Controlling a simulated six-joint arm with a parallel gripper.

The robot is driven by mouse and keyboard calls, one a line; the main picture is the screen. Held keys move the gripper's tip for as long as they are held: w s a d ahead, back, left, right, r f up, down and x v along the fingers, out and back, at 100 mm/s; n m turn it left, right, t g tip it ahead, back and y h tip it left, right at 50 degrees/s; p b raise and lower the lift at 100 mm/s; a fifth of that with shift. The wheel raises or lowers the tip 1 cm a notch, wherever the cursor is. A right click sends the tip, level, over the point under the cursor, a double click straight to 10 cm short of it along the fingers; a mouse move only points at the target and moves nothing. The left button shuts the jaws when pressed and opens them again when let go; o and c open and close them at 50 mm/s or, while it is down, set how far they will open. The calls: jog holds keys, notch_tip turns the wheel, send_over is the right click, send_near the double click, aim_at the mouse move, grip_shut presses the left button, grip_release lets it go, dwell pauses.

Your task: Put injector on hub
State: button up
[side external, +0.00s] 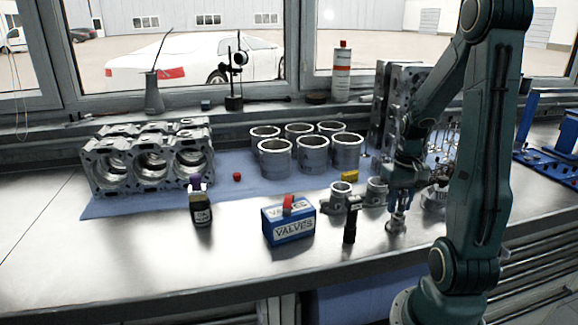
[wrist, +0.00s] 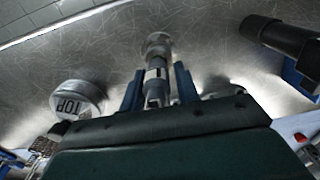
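A slim silver part, which looks like the injector (side external: 396,221), is upright below my gripper at the right of the bench. The wrist view shows this stepped metal part (wrist: 157,72) between my gripper's two blue fingers (wrist: 158,80), with its wider round end farther from the camera. The fingers stand on either side of it with narrow gaps showing, so my gripper looks open around it. My gripper (side external: 398,203) is low over the bench near the front edge. I cannot pick out a hub for certain; the part's lower end is small and unclear.
A piston marked TOP (wrist: 77,100) stands close by. A black-handled tool (side external: 350,220) and a blue VALVES box (side external: 288,221) are to the left. A dark bottle (side external: 201,207), cylinder liners (side external: 275,157) and an engine block (side external: 150,163) stand farther left. The front-left bench is clear.

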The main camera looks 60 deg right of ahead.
aim_at(401, 193)
jog(key=shift+o, duration=0.6)
jog(key=shift+r, duration=0.1)
notch_tip(401, 193, up, 12)
jog(key=shift+r, duration=0.1)
dwell(0.3)
dwell(0.5)
jog(key=w+a+r+n+t+h, duration=0.1)
jog(key=w+a+r+n, duration=0.15)
jog(key=a, duration=0.45)
jog(key=w+a+r+n+t, duration=0.1)
jog(key=w+a+n, duration=0.15)
jog(key=a, duration=0.45)
jog(key=s+a+n+t+y, duration=0.1)
jog(key=a+n+t, duration=0.2)
jog(key=a, duration=0.9)
jog(key=shift+s+n+t, duration=0.3)
jog(key=shift+s+n, duration=0.1)
jog(key=shift+n, duration=0.1)
